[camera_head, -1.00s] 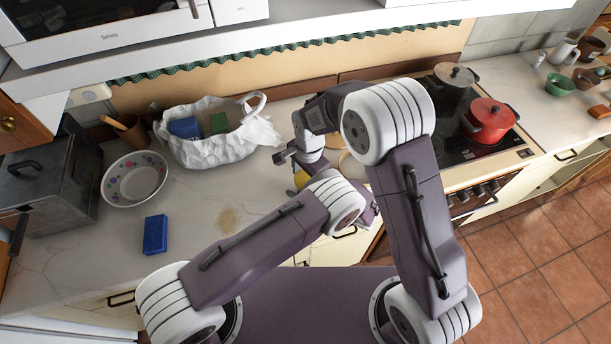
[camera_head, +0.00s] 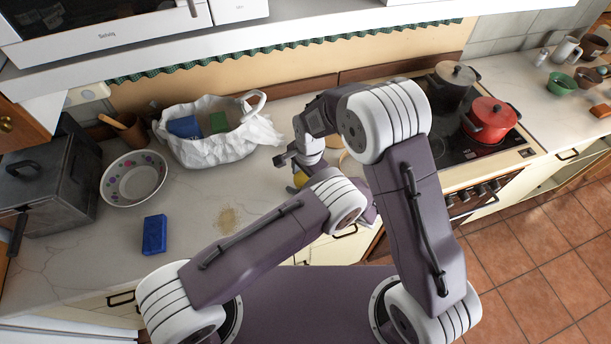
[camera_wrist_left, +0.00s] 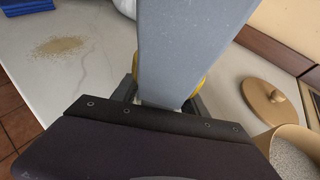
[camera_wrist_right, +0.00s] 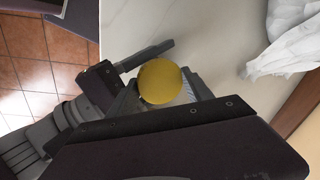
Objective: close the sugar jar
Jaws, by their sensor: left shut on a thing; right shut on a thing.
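The sugar jar (camera_wrist_left: 292,155) is a tan pot, open at the top, with pale grains inside; only part of it shows in the left wrist view. Its round tan lid (camera_wrist_left: 268,102) with a knob lies on the counter beside it. A rounded yellow thing (camera_wrist_right: 160,82) is between my grippers; a sliver of it shows in the head view (camera_head: 300,178). My right gripper (camera_wrist_right: 172,74) is shut on it. My left gripper (camera_wrist_left: 162,98) is also shut on it, its fingers mostly hidden behind a grey part of my right arm. My arms hide most of the jar in the head view.
A spill of tan grains (camera_head: 228,217) lies on the counter (camera_head: 195,200). A blue sponge (camera_head: 154,235), a patterned bowl (camera_head: 134,179) and a white bag (camera_head: 238,150) stand left. A red pot (camera_head: 490,120) is on the stove at right.

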